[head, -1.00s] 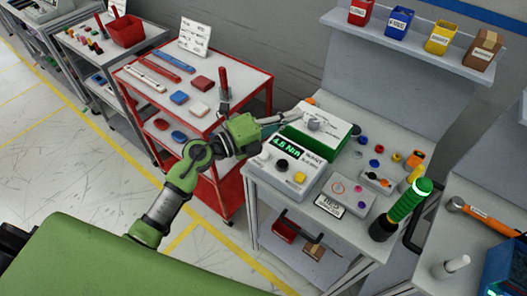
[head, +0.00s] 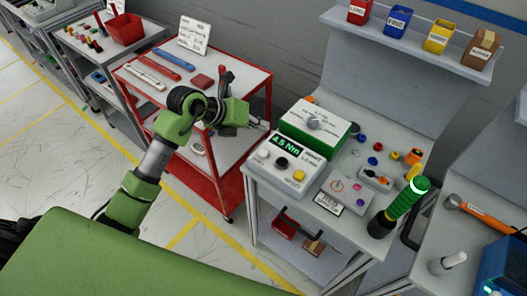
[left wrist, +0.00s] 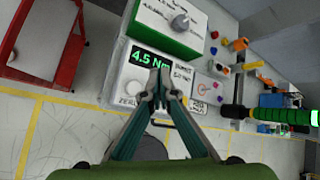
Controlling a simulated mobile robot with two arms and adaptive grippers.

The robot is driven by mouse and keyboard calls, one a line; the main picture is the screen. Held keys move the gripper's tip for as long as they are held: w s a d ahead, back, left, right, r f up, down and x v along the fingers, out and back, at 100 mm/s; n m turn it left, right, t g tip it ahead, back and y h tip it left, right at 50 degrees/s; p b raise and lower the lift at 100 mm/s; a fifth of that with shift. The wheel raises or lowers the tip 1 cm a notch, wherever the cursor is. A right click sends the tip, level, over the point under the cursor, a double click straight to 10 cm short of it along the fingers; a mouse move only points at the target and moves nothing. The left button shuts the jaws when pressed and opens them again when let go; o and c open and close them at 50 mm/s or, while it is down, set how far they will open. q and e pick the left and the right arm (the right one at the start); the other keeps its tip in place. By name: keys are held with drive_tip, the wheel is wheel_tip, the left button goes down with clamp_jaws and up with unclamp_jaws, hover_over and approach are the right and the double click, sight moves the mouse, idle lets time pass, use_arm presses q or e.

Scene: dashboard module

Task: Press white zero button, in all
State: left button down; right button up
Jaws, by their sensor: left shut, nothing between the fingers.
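The tester (head: 285,180) is a white box with a dark display (head: 287,145) reading 4.5 Nm in green. On its sloped front are a white button (head: 264,153), a black button (head: 281,162) and a yellow button (head: 299,175). In the left wrist view the white button (left wrist: 136,88) sits above the ZERO label, left of the fingers. My left gripper (head: 263,125) is shut and empty, to the left of the green-sided box and apart from the white button. Its closed fingertips (left wrist: 160,77) overlap the tester in the left wrist view. My right gripper is out of view.
Behind the tester stands a green-sided box with a grey knob (head: 315,123). A red cart (head: 228,175) stands left, past a floor gap.

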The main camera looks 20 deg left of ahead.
sight(261, 153)
use_arm(q)
drive_tip(key=shift+f, duration=0.15)
wheel_tip(261, 153, down, 8)
drive_tip(key=b, duration=0.6)
drive_tip(key=shift+f+b, duration=0.3)
drive_tip(key=shift+b, duration=0.15)
idle(0.3)
idle(0.5)
drive_tip(key=shift+f, duration=0.35)
